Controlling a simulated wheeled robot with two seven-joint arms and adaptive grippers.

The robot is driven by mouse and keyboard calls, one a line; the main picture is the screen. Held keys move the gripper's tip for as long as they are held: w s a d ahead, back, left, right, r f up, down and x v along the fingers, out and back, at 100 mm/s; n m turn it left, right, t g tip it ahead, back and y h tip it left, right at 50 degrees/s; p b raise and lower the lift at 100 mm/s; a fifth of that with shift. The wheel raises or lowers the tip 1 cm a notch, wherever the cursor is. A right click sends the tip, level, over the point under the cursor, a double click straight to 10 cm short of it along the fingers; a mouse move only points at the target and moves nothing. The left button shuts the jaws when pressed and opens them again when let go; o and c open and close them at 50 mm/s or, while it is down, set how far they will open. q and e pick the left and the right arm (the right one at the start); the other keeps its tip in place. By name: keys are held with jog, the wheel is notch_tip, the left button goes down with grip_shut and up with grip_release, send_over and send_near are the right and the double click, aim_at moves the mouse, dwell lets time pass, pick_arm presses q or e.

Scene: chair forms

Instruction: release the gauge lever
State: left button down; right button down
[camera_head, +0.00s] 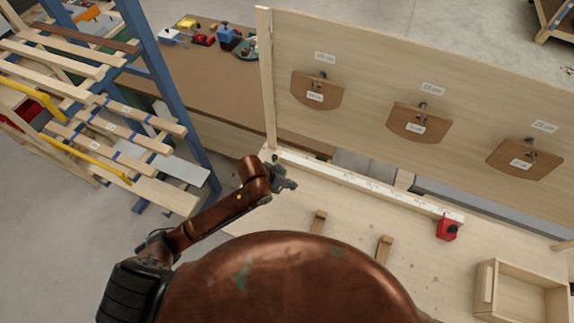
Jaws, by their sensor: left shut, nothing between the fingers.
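A long white gauge bar (360,184) runs along the back of the light wooden bench, below the upright panel. A red block with a dark knob (447,228) sits at its right end; I cannot tell whether this is the lever. A small dark and green part (276,160) shows at the bar's left end, partly hidden by my gripper. My left gripper (290,185) is shut and empty, just in front of the bar's left end. I cannot tell whether it touches anything. My right gripper is out of view.
An upright wooden panel (380,60) with several hanging brown templates (418,122) stands behind the bar. Two small wooden blocks (384,249) and an open wooden box (522,292) are on the bench. A blue rack with wooden slats (160,80) stands left.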

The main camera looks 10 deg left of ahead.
pick_arm(q)
jog(key=w+a+r+m+g+y, duration=0.1)
jog(key=w+a+r+y, duration=0.1)
jog(key=w+r, duration=0.4)
jog(key=shift+w+a+r, duration=0.3)
jog(key=shift+w+a, duration=0.25)
jog(key=shift+w, duration=1.45)
jog(key=p+x, duration=0.2)
jog(key=x, duration=0.8)
jog(key=s+a+p, duration=0.1)
jog(key=s+a, duration=0.2)
jog(key=shift+s+f, duration=0.1)
jog(key=shift+f, duration=0.05)
